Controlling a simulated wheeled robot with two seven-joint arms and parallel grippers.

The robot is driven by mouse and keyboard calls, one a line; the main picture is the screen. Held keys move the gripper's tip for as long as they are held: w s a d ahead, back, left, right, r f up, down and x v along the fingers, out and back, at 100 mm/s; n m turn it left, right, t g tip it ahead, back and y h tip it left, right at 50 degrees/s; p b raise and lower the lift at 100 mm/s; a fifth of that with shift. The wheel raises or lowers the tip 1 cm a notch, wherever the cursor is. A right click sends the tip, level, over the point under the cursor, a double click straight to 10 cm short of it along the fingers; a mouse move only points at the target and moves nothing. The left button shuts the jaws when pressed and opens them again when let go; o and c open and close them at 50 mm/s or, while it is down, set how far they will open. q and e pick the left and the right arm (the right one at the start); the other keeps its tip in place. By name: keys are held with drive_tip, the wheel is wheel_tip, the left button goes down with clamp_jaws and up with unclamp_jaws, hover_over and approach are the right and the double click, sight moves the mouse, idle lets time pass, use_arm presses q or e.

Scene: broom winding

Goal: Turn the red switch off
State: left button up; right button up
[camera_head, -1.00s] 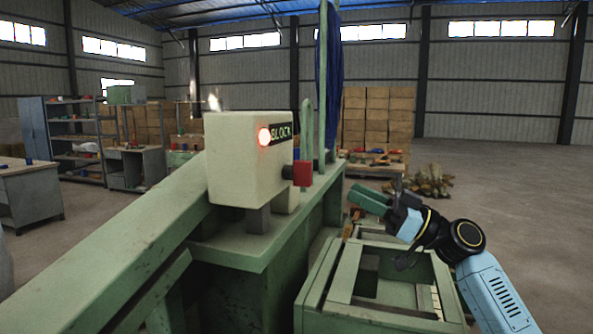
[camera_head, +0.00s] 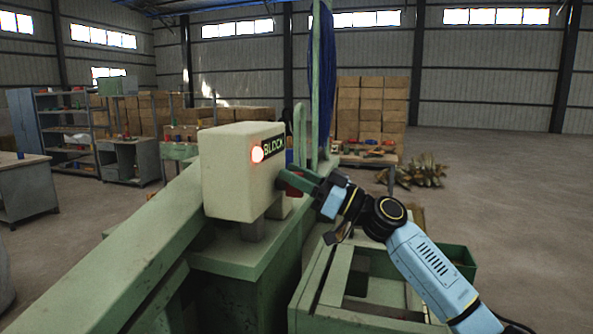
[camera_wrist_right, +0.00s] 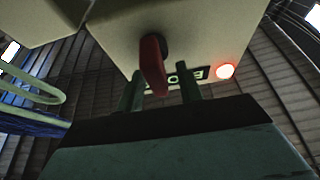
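The red switch (camera_wrist_right: 153,65) sticks out of the side of a cream control box (camera_head: 228,175) labelled BLOCK. A round red lamp (camera_head: 257,154) on the box is lit. In the head view the switch is mostly hidden by my right gripper (camera_head: 304,181), which is at the box's right side. In the right wrist view, the two green fingers of my right gripper (camera_wrist_right: 160,91) stand apart with the switch between them in the picture. I cannot tell whether they touch it. My left gripper is not in view.
The box stands on a green machine (camera_head: 235,261) with a sloping beam on the left. An open green frame (camera_head: 318,290) lies below my right arm. A green post with blue cloth (camera_head: 324,70) rises behind the box. Open floor lies to the right.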

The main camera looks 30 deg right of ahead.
clamp_jaws()
drive_tip(key=shift+m, duration=0.4)
drive_tip(key=m+h, duration=0.1)
drive_tip(key=m, duration=0.1)
drive_tip(key=m+t+p, duration=0.1)
drive_tip(key=m, duration=0.1)
drive_tip(key=shift+w+d+h, duration=0.1)
drive_tip(key=shift+w+h, duration=0.05)
drive_tip(key=shift+h, duration=0.25)
drive_tip(key=shift+d+m+t+h+p, duration=0.1)
drive_tip(key=shift+m+t+h+p, duration=0.25)
drive_tip(key=shift+m+p, duration=0.2)
drive_tip(key=shift+w+d+f+m+g+h+p, duration=0.15)
drive_tip(key=shift+f+m+g+h+p, duration=0.2)
drive_tip(key=shift+m+h+p, duration=1.35)
drive_tip(key=shift+w+d+f+m+g+h+p, duration=0.3)
drive_tip(key=shift+m+p, duration=1.75)
drive_tip(key=shift+m, duration=1.8)
drive_tip(key=shift+w+d+f+m+g+h+p, duration=0.1)
drive_tip(key=shift+f+m+g+h+p, duration=0.2)
drive_tip(key=shift+m+h+p, duration=1.45)
drive_tip(key=shift+f+m+y, duration=0.1)
drive_tip(key=shift+m+y, duration=0.5)
drive_tip(key=shift+m, duration=0.55)
